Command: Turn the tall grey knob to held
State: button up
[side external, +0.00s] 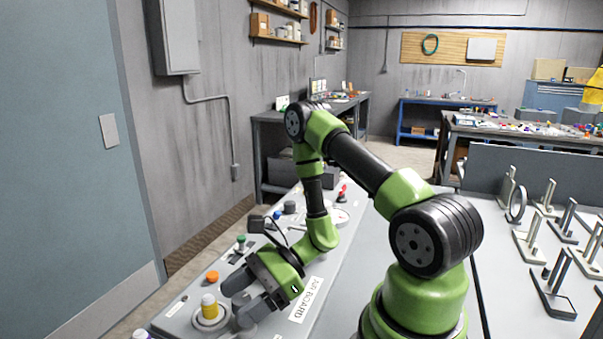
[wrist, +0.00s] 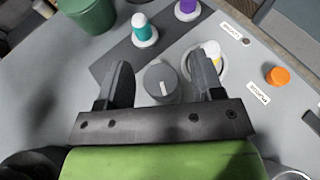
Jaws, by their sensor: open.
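The grey knob (wrist: 162,86) is a round cylinder with a short white mark on its top. In the wrist view it stands between the two dark fingers of my gripper (wrist: 160,68), with a gap visible on each side. My gripper is open around it. In the side view my gripper (side external: 240,298) points down over the near end of the panel, and the fingers largely hide the knob there. Two small white labels (wrist: 231,31) (wrist: 258,93) lie to the right in the wrist view; their words are too small to read.
A yellow-topped knob (side external: 209,306) stands close beside my fingers, partly behind the right finger in the wrist view. An orange button (side external: 212,277), a teal knob (wrist: 144,30), a purple knob (wrist: 187,8) and a green cylinder (wrist: 88,12) are nearby on the grey panel (side external: 180,318).

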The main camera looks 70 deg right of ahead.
jog(key=v, duration=0.9)
jog(key=s+a+r+n+h, duration=0.3)
jog(key=a+r+n+h, duration=0.1)
jog(key=r+n, duration=0.6)
jog(key=s+a+r+n+h, duration=0.3)
jog(key=a+r+n+h, duration=0.1)
jog(key=r+n, duration=0.6)
jog(key=shift+s+a+r+n+g+h, duration=0.2)
jog(key=shift+s+r+n+g+h, duration=0.1)
jog(key=shift+r+g+h, duration=0.15)
